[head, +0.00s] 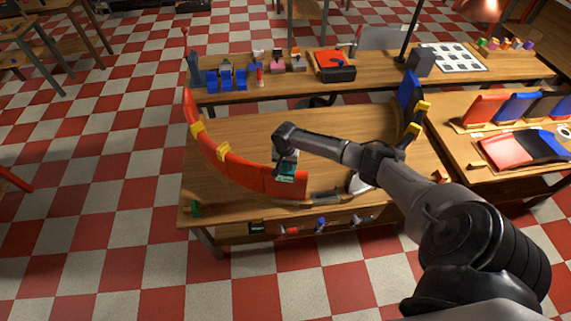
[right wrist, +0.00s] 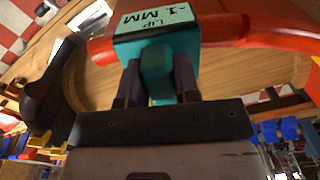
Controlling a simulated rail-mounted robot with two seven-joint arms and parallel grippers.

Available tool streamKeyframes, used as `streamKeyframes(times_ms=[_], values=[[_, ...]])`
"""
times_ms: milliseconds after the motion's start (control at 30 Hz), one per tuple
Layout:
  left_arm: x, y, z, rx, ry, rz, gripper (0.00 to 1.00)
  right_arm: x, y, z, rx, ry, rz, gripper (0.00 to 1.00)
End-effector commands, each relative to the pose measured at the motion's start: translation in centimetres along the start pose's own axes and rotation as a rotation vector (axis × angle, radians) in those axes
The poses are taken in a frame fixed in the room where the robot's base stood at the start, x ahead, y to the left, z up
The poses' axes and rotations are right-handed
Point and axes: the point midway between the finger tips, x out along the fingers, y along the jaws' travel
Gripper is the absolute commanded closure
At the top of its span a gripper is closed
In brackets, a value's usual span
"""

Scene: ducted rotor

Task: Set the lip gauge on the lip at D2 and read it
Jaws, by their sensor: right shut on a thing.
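The lip gauge (head: 286,173) is a small teal block with a pale top. No D2 mark is legible. My left gripper is out of view.
Yellow clips (head: 197,127) sit on the red curve. A dark blue segment (head: 409,90) stands at the right of the wooden table (head: 265,128). Blue holders (head: 226,80) and a red-and-black box (head: 334,65) are on the back bench. The table's middle is mostly bare.

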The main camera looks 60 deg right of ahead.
Motion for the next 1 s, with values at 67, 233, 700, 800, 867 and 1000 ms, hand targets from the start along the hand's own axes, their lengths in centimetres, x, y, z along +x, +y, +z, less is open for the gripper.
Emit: streamKeyframes(times_ms=[67, 233, 700, 800, 867, 1000], values=[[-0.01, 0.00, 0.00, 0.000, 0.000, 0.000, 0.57, -0.03, -0.02, 0.00, 0.000, 0.000, 0.000, 0.97], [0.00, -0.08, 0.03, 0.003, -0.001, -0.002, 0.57, 0.01, -0.01, 0.00, 0.000, 0.000, 0.000, 0.97], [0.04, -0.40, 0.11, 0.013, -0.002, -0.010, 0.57, 0.46, -0.01, 0.00, 0.000, -0.001, 0.000, 0.97], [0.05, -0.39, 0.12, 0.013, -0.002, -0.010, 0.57, 0.58, -0.01, 0.01, 0.000, -0.001, 0.000, 0.97], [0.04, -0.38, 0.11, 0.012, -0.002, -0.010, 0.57, 0.58, -0.02, 0.01, 0.000, 0.000, 0.000, 0.67], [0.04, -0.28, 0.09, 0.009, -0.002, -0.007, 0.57, 0.57, -0.01, 0.01, 0.000, 0.000, 0.000, 0.53]])
